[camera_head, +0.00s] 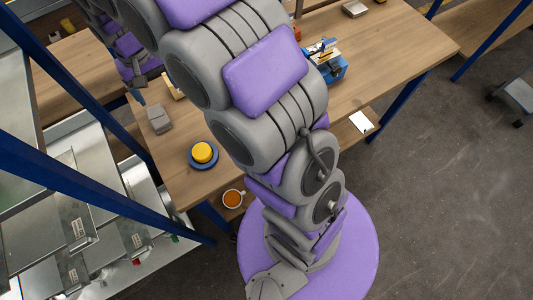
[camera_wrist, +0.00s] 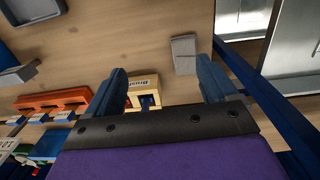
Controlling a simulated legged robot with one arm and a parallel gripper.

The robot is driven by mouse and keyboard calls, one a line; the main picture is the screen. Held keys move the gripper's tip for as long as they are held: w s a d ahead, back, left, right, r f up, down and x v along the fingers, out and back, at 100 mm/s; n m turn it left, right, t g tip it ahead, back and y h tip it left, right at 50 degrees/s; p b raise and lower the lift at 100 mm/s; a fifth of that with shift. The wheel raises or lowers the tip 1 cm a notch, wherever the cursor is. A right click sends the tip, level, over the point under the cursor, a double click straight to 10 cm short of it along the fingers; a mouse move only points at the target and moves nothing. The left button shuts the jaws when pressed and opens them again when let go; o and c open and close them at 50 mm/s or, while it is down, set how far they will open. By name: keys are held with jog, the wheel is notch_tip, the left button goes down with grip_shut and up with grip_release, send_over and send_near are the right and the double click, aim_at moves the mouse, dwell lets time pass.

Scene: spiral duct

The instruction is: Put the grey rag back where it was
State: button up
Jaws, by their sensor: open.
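No item is clearly recognisable as a grey rag. A small grey blocky item (camera_head: 159,119) lies near the table's left edge in the head view. A similar grey item (camera_wrist: 184,54) shows in the wrist view; I cannot tell whether either is the rag. My gripper (camera_wrist: 162,70) is open above the table, its two dark blue fingers wide apart with nothing held between them. The grey item appears between the fingers in the picture, near the right one, apart from it. In the head view my arm hides much of the table.
A labelled wooden box (camera_wrist: 143,82) and an orange rack (camera_wrist: 55,100) are on the table (camera_wrist: 120,40). A yellow-topped round item (camera_head: 202,152) and an orange-filled mug (camera_head: 233,198) are near the front. Metal shelving (camera_head: 75,225) with blue posts stands left.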

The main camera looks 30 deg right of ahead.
jog(key=s+d+r, duration=0.1)
jog(key=s+d, duration=0.3)
jog(key=s, duration=0.7)
jog(key=s+d+r+g, duration=0.1)
jog(key=s+d, duration=0.3)
jog(key=s, duration=0.7)
jog(key=s+d+r, duration=0.1)
jog(key=s+d, duration=0.2)
jog(key=s, duration=0.8)
jog(key=shift+s+d, duration=0.15)
jog(key=shift+d, duration=0.25)
